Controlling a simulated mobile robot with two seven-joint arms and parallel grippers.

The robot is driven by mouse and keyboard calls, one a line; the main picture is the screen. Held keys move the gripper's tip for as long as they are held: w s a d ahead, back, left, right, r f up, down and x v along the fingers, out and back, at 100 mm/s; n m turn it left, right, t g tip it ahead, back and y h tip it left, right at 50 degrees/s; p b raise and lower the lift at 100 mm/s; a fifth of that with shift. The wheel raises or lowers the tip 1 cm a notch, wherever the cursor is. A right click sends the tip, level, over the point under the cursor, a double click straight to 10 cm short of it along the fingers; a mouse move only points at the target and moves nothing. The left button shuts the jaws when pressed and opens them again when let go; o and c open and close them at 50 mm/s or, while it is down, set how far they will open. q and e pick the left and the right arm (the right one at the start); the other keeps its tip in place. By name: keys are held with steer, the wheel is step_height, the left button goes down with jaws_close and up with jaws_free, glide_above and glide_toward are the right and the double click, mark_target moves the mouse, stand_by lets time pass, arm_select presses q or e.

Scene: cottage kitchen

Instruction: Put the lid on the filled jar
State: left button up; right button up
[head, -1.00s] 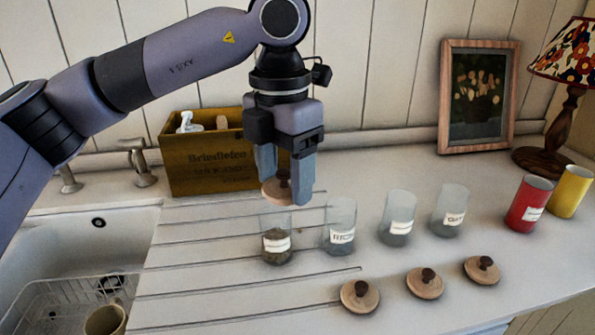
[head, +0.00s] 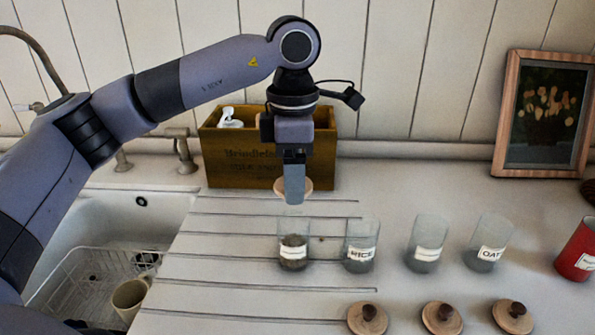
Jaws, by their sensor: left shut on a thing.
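My left gripper (head: 294,190) points straight down and is shut on a round wooden lid (head: 280,185). The lid is partly hidden behind the fingers. It hangs just above the leftmost glass jar (head: 293,254), apart from its rim. That jar holds dark contents low down and has a white label. To its right stand a jar labelled RICE (head: 361,246), another labelled jar (head: 427,243) and a jar labelled OATS (head: 488,243). The RICE, middle and OATS jars look mostly clear. My right gripper is not in view.
Three wooden lids with dark knobs lie in front: left (head: 367,318), middle (head: 442,317), right (head: 512,315). A wooden crate (head: 225,165) stands behind. A sink with a wire rack (head: 80,285) and mug (head: 130,296) is at left. A red canister (head: 577,252) and picture frame (head: 508,120) are at right.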

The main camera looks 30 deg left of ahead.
arm_select(q)
steer(key=shift+f+b, duration=1.95)
steer(key=shift+f, duration=0.85)
steer(key=shift+f+b, duration=0.5)
steer(key=shift+f, duration=0.1)
steer(key=o, duration=0.8)
steer(key=shift+c, duration=0.2)
steer(key=shift+r, duration=0.1)
steer(key=shift+r+p, duration=4.15)
steer(key=shift+r, duration=1.3)
